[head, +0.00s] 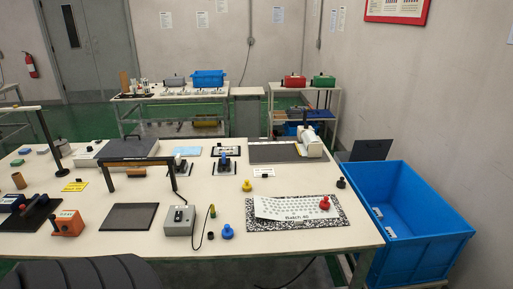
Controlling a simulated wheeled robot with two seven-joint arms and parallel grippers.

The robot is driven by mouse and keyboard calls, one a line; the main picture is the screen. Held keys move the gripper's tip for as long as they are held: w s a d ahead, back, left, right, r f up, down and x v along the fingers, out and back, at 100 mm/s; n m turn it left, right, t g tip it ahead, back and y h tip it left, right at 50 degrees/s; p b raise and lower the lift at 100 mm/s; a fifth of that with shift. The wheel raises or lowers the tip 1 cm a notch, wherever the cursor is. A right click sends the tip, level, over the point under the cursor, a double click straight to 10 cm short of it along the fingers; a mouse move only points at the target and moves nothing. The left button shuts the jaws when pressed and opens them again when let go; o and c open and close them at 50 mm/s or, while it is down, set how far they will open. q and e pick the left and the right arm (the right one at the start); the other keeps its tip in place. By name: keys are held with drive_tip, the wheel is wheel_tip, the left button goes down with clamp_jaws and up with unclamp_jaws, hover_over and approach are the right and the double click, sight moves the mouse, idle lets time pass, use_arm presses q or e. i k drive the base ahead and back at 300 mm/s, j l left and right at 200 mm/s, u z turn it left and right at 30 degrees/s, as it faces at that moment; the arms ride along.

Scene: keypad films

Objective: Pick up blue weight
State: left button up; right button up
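The blue weight (227,233) is a small knobbed piece standing upright on the white table (300,243) near its front edge. It stands just right of a grey box with a cable (180,220) and left of the keypad film (290,208). Nothing touches it. A red weight (325,204) stands on the right part of the white film, which lies on a speckled mat (265,227). A yellow weight (247,186) and a small black weight (341,183) stand farther back. Neither of my grippers is in view.
A blue bin (425,249) stands right of the table with small white items inside. A dark frame (140,161) rises on the table's left half. An orange box (67,224) and a dark mat (120,217) lie at front left. Bare tabletop surrounds the blue weight's front.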

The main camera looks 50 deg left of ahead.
sight(227, 232)
drive_tip(key=u, duration=1.65)
drive_tip(key=k+j, duration=0.05)
drive_tip(key=j, duration=0.05)
